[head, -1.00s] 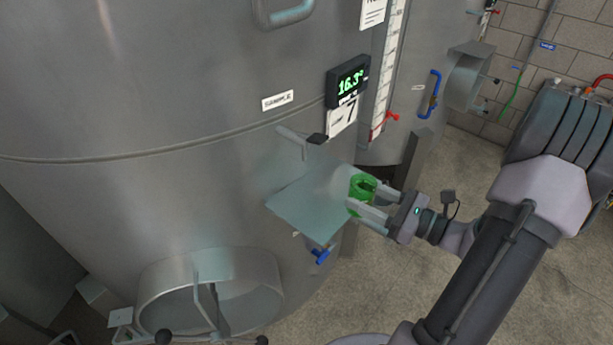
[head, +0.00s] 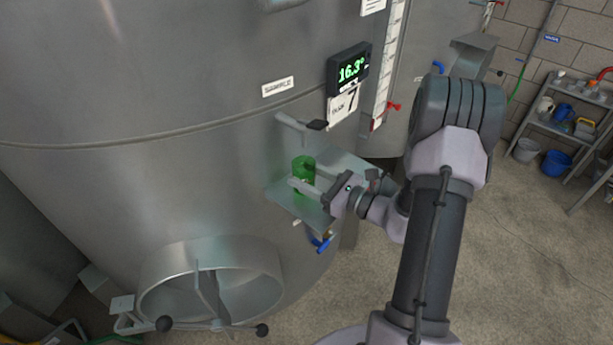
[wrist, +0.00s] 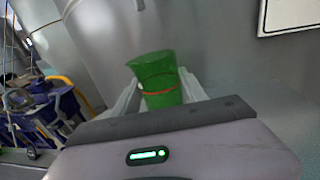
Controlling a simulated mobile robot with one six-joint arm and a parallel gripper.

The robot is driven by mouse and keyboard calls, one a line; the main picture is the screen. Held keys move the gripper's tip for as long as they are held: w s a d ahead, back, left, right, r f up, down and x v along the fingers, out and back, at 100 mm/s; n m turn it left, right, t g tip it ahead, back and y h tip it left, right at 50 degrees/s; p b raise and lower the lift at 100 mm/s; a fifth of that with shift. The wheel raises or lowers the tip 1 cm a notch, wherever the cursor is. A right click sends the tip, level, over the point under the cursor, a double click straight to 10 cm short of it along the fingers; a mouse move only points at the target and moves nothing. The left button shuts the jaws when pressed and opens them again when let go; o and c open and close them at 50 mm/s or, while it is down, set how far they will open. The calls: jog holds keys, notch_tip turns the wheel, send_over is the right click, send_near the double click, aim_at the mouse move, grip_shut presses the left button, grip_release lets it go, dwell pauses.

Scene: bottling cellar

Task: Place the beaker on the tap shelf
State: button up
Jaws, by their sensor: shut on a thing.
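The green beaker (head: 303,172) is upright at the left part of the tap shelf (head: 345,165), a flat plate on the front of the steel tank. I cannot tell whether its base touches the plate. My gripper (head: 307,180) is shut on the beaker from the right, one finger on each side. In the wrist view the beaker (wrist: 159,80) stands between the two fingers (wrist: 160,95), and the shelf is hidden there. The sample tap (head: 298,124) with a black handle is above and just behind the beaker.
A temperature display (head: 348,70) and a number 7 card (head: 342,106) are on the tank above the shelf. A blue-handled valve (head: 321,243) is below it. A round manhole (head: 212,280) juts out lower left. A rack (head: 570,120) and buckets stand far right, with open floor between.

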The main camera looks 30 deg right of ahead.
jog(key=shift+f, duration=0.15)
jog(key=o, duration=1.4)
jog(key=shift+c, duration=0.2)
